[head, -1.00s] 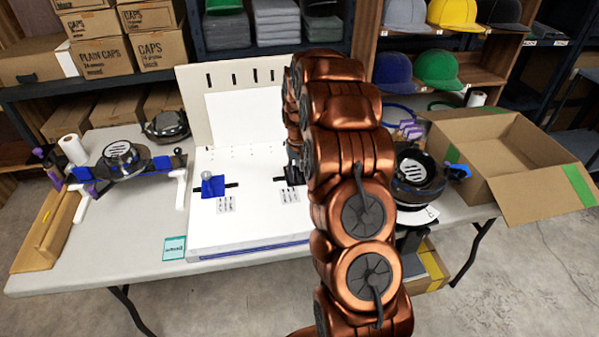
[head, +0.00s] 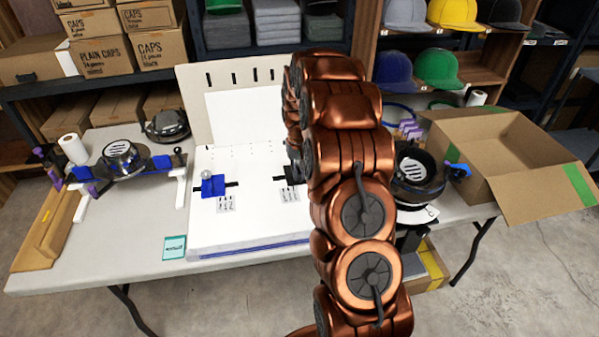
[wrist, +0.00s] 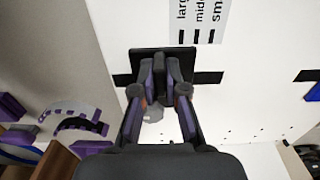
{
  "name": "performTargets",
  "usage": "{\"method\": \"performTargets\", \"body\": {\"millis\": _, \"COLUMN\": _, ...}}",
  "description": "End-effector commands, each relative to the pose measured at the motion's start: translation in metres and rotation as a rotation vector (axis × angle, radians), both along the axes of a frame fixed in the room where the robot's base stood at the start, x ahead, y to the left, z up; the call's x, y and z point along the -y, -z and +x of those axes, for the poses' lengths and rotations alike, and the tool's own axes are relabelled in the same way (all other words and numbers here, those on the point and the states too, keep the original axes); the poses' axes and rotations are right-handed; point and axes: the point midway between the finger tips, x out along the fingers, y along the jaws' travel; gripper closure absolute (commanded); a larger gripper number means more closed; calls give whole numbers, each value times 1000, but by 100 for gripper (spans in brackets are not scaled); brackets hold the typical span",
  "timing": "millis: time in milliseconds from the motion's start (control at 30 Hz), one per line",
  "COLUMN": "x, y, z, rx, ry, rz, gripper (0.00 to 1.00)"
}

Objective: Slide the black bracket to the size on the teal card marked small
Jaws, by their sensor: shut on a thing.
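The black bracket (head: 282,178) sits on a dark strip on the white board (head: 255,215), partly hidden behind my arm in the head view. In the wrist view the bracket's dark plate (wrist: 143,63) lies across the strip. My gripper (wrist: 160,80) is shut on the bracket's upright part, its fingers close in on both sides. Printed size labels (wrist: 197,15) read large, mid and small, partly cut off. The plate's right edge is near the middle mark. The teal card (head: 174,247) lies on the table left of the board; its writing is too small to read.
A blue bracket (head: 213,186) with a pale ball sits on another strip to the left. Cap holders stand on the left (head: 122,158) and right (head: 418,172) of the board. An open cardboard box (head: 500,160) stands at the right.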

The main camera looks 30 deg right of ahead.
Motion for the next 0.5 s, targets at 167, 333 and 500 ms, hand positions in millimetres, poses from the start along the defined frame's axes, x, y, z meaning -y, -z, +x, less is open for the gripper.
{"method": "performTargets", "body": {"millis": 167, "x": -6, "y": 2, "z": 3, "rx": 1, "ry": -2, "rz": 0, "gripper": 100}}
{"method": "performTargets", "body": {"millis": 333, "x": -15, "y": 0, "z": 6, "rx": 0, "ry": -1, "rz": 0, "gripper": 100}}
{"method": "performTargets", "body": {"millis": 500, "x": -14, "y": 0, "z": 6, "rx": 0, "ry": 0, "rz": 0, "gripper": 100}}
